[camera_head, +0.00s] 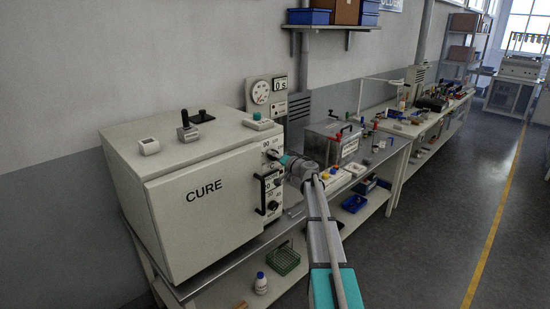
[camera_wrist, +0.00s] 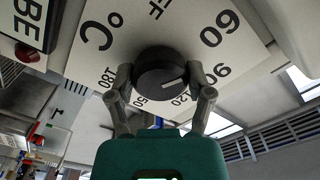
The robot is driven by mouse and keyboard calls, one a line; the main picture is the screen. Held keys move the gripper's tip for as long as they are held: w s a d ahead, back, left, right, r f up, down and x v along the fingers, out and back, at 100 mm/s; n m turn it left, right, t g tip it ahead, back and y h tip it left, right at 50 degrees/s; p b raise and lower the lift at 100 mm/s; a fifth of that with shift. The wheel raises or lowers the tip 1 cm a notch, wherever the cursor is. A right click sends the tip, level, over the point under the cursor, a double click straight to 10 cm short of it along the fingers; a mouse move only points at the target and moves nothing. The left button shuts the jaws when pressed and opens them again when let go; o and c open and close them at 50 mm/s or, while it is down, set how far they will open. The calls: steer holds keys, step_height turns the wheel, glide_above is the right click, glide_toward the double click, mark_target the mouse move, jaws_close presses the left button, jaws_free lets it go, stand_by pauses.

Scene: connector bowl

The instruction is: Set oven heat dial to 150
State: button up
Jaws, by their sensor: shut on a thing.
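The cure oven (camera_head: 200,215) is a pale box marked CURE on the left of the bench in the head view. Its heat dial (camera_wrist: 160,70) is a round black knob with a white mark, large in the wrist view. Around it are OFF, 60, 90, 120, 150, 180 and °C. The white mark lies toward the 90 and 120 side; its exact reading is unclear. My gripper (camera_wrist: 160,92) is shut on the dial, one finger on each side. In the head view my gripper (camera_head: 284,160) reaches the oven's front panel and partly hides it.
A black door handle (camera_head: 263,190) and a lower knob (camera_head: 272,206) sit close below the dial. A metal box (camera_head: 330,142) stands on the bench to the right. A red button (camera_wrist: 28,52) shows in the wrist view. The floor at right is clear.

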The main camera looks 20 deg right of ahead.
steer(key=m, duration=0.7)
steer(key=shift+w+r, duration=0.1)
steer(key=m, duration=0.7)
steer(key=shift+m, duration=0.4)
steer(key=m, duration=0.3)
steer(key=shift+m, duration=0.3)
steer(key=m, duration=0.3)
steer(key=shift+d+m, duration=0.1)
steer(key=shift+m, duration=0.2)
steer(key=m, duration=0.6)
